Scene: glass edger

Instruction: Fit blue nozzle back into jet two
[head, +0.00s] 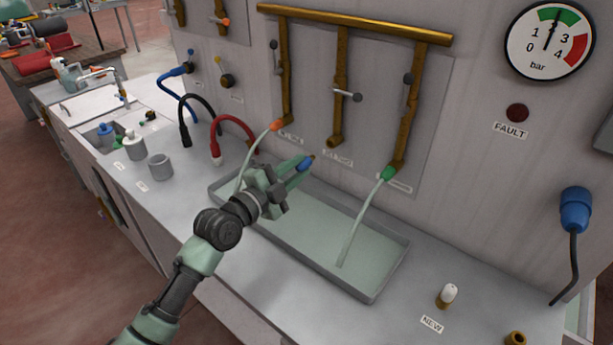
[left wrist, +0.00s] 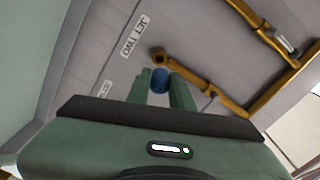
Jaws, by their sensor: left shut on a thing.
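My left gripper (head: 299,170) is shut on the blue nozzle (head: 305,163), which points up and right from the fingertips above the tray. In the left wrist view the blue nozzle (left wrist: 161,84) sits between the two green fingers. The bare lower end of the jet two pipe (head: 335,141) is the middle of three brass pipes, up and right of the nozzle and apart from it. In the left wrist view that brass pipe end (left wrist: 160,57) shows just beyond the nozzle, near the JET TWO label (left wrist: 133,35). My right gripper is not in view.
An orange nozzle (head: 277,126) and a green nozzle (head: 388,173) on the outer pipes both run water into the grey tray (head: 374,291). The middle valve handle (head: 347,95) lies sideways. A white-topped part (head: 449,294) stands by the NEW label. A red hose (head: 232,122) is left.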

